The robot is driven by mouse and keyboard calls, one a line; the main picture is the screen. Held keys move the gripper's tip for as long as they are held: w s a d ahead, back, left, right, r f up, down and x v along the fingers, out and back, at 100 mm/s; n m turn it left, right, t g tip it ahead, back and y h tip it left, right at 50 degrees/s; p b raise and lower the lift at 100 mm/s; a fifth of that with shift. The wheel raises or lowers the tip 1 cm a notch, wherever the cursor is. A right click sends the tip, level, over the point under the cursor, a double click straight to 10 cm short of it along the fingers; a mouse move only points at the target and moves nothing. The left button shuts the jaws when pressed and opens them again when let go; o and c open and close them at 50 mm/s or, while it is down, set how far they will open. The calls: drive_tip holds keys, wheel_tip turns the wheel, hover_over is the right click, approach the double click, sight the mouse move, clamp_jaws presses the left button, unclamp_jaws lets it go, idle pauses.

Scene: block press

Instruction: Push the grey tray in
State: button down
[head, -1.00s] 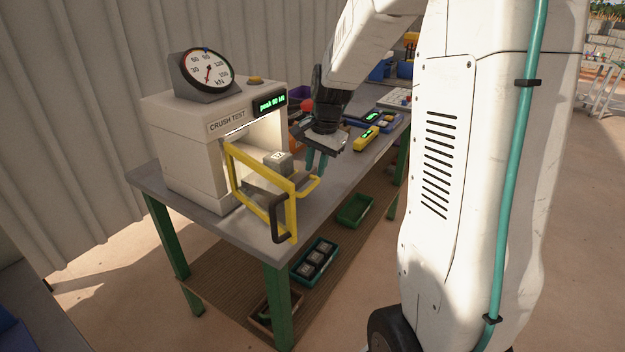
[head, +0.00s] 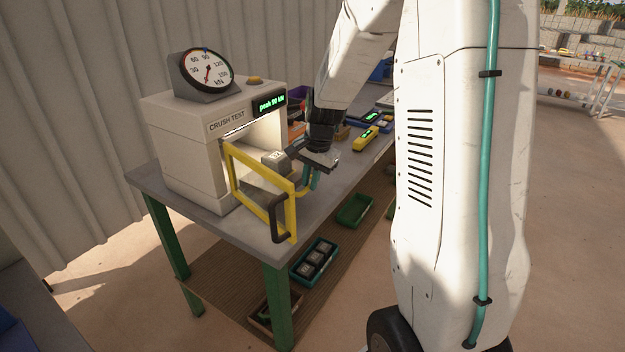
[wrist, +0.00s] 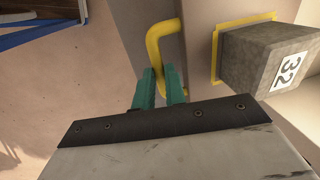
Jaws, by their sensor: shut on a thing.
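The grey tray (head: 268,179) sticks out of the press opening, seen partly through the yellow door frame. It also shows in the wrist view (wrist: 203,42). A grey block marked 32 (wrist: 265,62) sits on it; the block also shows in the head view (head: 275,161). The tray's yellow handle (wrist: 154,42) lies at its outer end. My gripper (wrist: 160,88) has its teal fingers shut on this handle, one on each side. In the head view my gripper (head: 313,180) is just right of the tray; the handle is partly hidden there.
The press (head: 195,150) carries a dial gauge (head: 207,70) on top. Its yellow-framed door (head: 262,170), with a black handle (head: 280,218), stands open in front of the tray. A yellow device (head: 366,138) lies farther back on the bench. Bins (head: 314,260) stand on the shelf below.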

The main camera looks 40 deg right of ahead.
sight(276, 154)
drive_tip(key=w+a, duration=0.1)
drive_tip(key=w, duration=0.2)
drive_tip(key=w+a, duration=0.1)
drive_tip(key=w, duration=0.3)
drive_tip(key=w+a, duration=0.2)
drive_tip(key=w, duration=0.2)
drive_tip(key=shift+w, duration=0.1)
drive_tip(key=c, duration=1.7)
unclamp_jaws()
drive_tip(key=shift+c, duration=0.2)
drive_tip(key=shift+s+d+r, duration=0.1)
drive_tip(key=shift+s+r, duration=0.15)
drive_tip(key=shift+r, duration=1.05)
drive_tip(key=shift+s+d+r, duration=0.1)
drive_tip(key=shift+s+r, duration=0.1)
drive_tip(key=shift+r, duration=1.05)
drive_tip(key=shift+s+d+r, duration=0.1)
drive_tip(key=shift+s+r, duration=0.15)
drive_tip(key=shift+r, duration=1.05)
